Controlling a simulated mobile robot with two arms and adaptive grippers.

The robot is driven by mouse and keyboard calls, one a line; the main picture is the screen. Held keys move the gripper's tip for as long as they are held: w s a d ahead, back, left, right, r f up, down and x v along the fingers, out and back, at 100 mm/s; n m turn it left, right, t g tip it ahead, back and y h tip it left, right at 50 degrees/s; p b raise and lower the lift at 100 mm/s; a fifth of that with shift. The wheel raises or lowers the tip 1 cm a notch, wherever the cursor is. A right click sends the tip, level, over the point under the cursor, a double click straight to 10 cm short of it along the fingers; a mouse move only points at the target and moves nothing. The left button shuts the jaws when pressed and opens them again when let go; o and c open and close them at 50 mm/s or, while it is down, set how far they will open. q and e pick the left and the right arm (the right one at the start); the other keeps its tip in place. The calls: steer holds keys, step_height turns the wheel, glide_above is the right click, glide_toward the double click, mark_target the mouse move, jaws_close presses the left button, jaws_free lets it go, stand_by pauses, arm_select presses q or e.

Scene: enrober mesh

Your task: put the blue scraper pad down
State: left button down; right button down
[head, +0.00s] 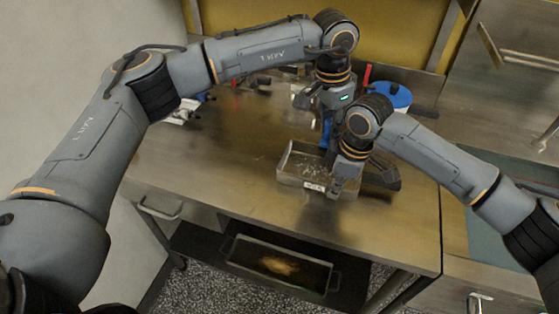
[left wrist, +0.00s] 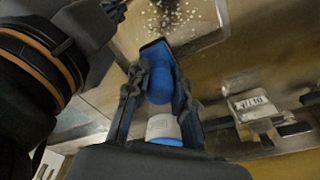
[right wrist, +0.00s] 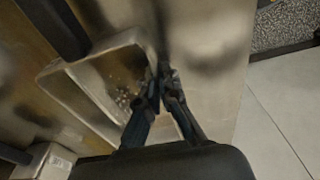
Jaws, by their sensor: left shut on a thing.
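My left gripper (head: 328,112) is shut on the blue scraper pad (head: 327,132), which hangs below it just behind the metal tray (head: 292,178). In the left wrist view the blue pad (left wrist: 160,82) sits between the dark fingers. A white piece with a blue end (left wrist: 163,130) shows nearer the palm; I cannot tell whether it belongs to the pad. The tray holds small pale crumbs and has a white label in front. My right gripper (right wrist: 161,80) has its fingertips close together at the tray's wall (right wrist: 88,92); whether they pinch it is unclear.
A blue tub (head: 391,97) stands behind my right arm, beside a red upright handle (head: 367,75). Small tools and blue items (head: 190,108) lie at the table's back left. The left half of the steel table (head: 225,160) is mostly clear. A dark pan (head: 280,262) sits on the shelf below.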

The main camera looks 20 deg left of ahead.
arm_select(q)
steer(key=s+a+n+y, duration=0.1)
steer(key=s+a+n, duration=0.35)
steer(key=a, duration=0.75)
steer(key=s+a+n, duration=0.4)
steer(key=s+a, duration=0.1)
steer(key=a, duration=0.6)
steer(key=shift+n, duration=0.25)
steer(key=shift+w+a+f, duration=0.1)
steer(key=shift+f, duration=2.15)
steer(key=shift+w+a+f, duration=0.1)
steer(key=shift+f, duration=2.15)
steer(key=shift+f, duration=0.1)
steer(key=c, duration=1.1)
jaws_free()
steer(key=r, duration=0.4)
steer(key=s+r, duration=0.1)
steer(key=r, duration=0.7)
steer(key=shift+s+d+r, duration=0.1)
steer(key=shift+s, duration=0.2)
